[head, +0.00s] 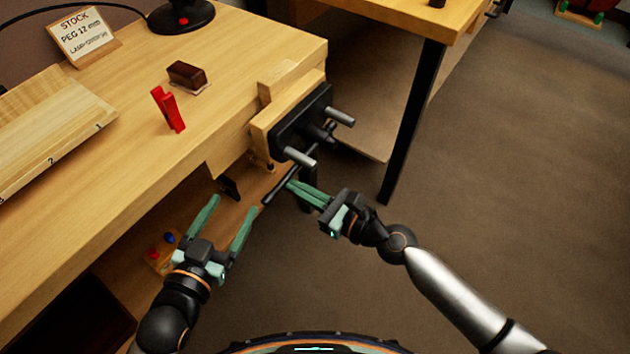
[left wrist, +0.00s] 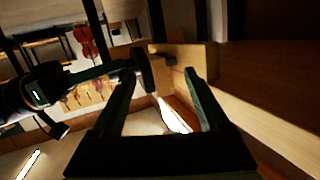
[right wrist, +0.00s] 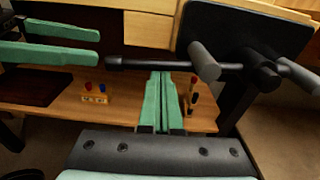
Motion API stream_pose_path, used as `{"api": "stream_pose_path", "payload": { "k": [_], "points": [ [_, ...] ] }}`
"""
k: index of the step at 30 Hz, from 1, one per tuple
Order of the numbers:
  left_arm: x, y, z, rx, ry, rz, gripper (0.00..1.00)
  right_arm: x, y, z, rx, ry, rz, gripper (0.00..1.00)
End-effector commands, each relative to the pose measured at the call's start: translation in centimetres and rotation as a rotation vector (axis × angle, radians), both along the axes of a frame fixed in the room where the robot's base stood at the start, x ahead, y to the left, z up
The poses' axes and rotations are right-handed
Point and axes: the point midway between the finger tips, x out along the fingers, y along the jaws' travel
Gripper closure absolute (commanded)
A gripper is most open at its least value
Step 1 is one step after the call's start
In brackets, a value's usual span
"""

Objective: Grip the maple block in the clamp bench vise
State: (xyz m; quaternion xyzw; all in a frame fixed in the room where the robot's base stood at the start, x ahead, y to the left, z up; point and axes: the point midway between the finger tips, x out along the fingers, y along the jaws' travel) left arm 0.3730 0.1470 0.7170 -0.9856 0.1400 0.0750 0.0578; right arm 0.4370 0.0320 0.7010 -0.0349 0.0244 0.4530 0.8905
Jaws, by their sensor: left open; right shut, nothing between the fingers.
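The clamp bench vise (head: 300,122) is on the bench's right edge, with a black front plate, grey rods and a pale wooden jaw. A pale wooden block, seemingly the maple block (head: 279,80), stands up behind that jaw; whether the jaw presses on it I cannot tell. The vise's black handle bar (head: 277,190) slants down to the left; it also shows in the right wrist view (right wrist: 145,65). My right gripper (head: 291,186) is shut and empty, its tips close to the bar; contact is unclear. My left gripper (head: 232,204) is open and empty, left of the vise, beside the bench edge.
On the bench top (head: 105,195) are a red object (head: 168,110), a dark brown block (head: 187,74), a stock sign (head: 83,36) and a black round base (head: 182,17). A lower shelf (head: 205,225) lies below. A second table's black leg (head: 410,125) stands right of the vise.

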Motion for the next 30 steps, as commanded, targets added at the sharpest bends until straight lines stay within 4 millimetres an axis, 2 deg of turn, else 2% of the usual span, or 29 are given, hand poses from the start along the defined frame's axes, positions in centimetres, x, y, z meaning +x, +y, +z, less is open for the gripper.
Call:
{"api": "stream_pose_path", "payload": {
  "k": [1, 5, 9, 10, 20, 24, 30],
  "points": [
    [-0.6, 0.0, -1.7, 0.000, 0.085, 0.007, 0.23, 0.0, 0.1, 0.8, 0.016, 0.015, -0.001, 1.00],
    [-3.0, 0.0, -6.9, -0.001, 0.313, 0.022, 0.23, -0.1, 0.2, 1.5, 0.050, 0.060, -0.001, 1.00],
    [-6.9, -0.3, -12.0, 0.000, 0.560, 0.028, 0.23, -0.1, 0.2, 2.3, 0.086, 0.111, -0.001, 1.00],
    [-7.6, -0.3, -12.7, -0.001, 0.601, 0.029, 0.23, -0.1, 0.2, 2.4, 0.093, 0.121, -0.001, 1.00],
    [-7.2, -0.8, -10.1, -0.005, 0.598, 0.022, 0.23, -0.1, 0.2, 4.5, 0.188, 0.250, -0.001, 1.00],
    [-7.1, -1.1, -8.2, -0.009, 0.598, 0.018, 0.23, 0.1, 0.0, 6.1, 0.253, 0.339, -0.003, 1.00],
    [-6.9, -1.4, -6.3, -0.012, 0.600, 0.015, 0.23, 0.5, -0.3, 7.4, 0.336, 0.454, -0.002, 1.00]
  ]
}}
